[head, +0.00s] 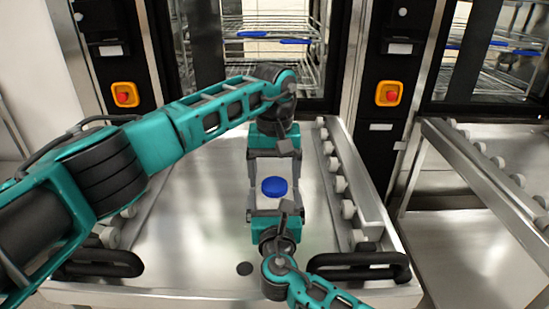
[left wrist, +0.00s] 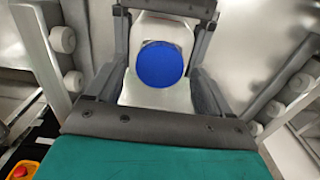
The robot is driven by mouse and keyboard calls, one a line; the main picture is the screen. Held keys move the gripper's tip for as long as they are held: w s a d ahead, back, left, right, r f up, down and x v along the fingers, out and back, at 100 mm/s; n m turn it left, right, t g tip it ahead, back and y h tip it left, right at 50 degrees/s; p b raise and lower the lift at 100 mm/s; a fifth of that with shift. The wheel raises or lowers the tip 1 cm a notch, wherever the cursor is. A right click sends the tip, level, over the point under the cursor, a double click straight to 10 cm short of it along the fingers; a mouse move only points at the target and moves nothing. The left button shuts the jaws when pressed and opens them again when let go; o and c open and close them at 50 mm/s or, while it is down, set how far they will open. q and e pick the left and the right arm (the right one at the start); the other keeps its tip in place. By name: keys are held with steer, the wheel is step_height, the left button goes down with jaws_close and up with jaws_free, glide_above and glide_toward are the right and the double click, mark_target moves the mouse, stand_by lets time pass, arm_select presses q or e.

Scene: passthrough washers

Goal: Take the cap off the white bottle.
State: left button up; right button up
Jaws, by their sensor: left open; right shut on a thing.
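The white bottle (head: 290,201) lies over the steel trolley top, with its round blue cap (head: 274,187) facing up towards the head camera. My right gripper (head: 275,211) is shut on the white bottle from the near side. My left gripper (head: 274,157) is open at the far side of the bottle, close to the cap. In the left wrist view the blue cap (left wrist: 162,64) sits between the dark fingers, apart from them, with the white bottle body (left wrist: 150,95) below it. The bottle's underside is hidden.
A steel trolley top (head: 200,215) lies below, with a roller rail (head: 345,185) at the right and black handles (head: 360,267) at the near edge. Washers with racks (head: 265,50) stand behind. Red buttons on yellow plates (head: 388,93) are on the dark panels.

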arm_select(q)
steer(key=shift+f, duration=0.55)
